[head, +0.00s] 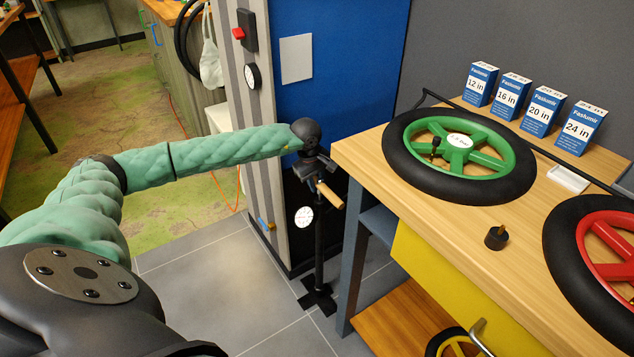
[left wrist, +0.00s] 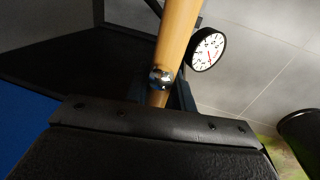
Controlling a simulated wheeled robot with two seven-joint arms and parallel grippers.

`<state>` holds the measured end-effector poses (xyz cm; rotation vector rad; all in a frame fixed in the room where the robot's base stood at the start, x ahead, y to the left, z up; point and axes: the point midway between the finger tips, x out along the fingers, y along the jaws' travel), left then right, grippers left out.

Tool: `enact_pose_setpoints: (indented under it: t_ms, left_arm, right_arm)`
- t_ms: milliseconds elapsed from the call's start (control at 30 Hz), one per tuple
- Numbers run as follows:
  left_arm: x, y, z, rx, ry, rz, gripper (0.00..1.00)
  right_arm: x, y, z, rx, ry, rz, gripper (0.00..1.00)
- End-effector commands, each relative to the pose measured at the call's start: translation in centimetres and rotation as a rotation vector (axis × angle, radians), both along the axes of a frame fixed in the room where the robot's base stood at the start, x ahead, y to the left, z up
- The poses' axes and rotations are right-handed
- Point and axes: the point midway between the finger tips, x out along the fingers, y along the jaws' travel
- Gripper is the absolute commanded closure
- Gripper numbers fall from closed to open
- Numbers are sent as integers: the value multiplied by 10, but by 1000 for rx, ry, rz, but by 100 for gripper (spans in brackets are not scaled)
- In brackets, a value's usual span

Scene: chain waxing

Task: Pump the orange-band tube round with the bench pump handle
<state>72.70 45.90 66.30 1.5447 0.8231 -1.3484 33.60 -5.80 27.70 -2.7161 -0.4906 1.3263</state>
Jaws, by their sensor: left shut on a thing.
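The bench pump (head: 319,245) stands upright on the floor beside the bench's left end, with a black foot and a round white gauge (head: 303,217). Its wooden handle (head: 330,196) sticks out at the top. My left gripper (head: 318,178) is shut on the handle. In the left wrist view the wooden handle (left wrist: 178,45) runs up from between the jaws, with a metal ball on it and the gauge (left wrist: 208,49) to its right. A black tyre on a green wheel (head: 482,157) lies flat on the bench. I cannot make out an orange band on any tube. My right gripper is out of view.
The wooden bench (head: 462,218) also holds a red wheel (head: 612,240), a small black knob-like piece (head: 496,238), a white tray (head: 568,179) and several blue Fastumir boxes (head: 480,84). A grey post and blue panel (head: 345,75) stand behind the pump. Grey floor tiles lie open left of it.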

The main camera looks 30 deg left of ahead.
Motion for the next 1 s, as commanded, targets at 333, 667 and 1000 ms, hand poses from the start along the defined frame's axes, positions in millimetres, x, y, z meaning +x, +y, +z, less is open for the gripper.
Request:
enact_pose_setpoints:
  t_ms: [333,667,1000]
  left_arm:
    - [-1,0,-3,1,5,-1,54]
    - [-3,1,14,1,1,-1,54]
    - [-13,5,63,0,3,0,54]
  right_arm:
    - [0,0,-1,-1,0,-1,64]
    - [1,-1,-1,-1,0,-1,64]
    - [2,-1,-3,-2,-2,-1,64]
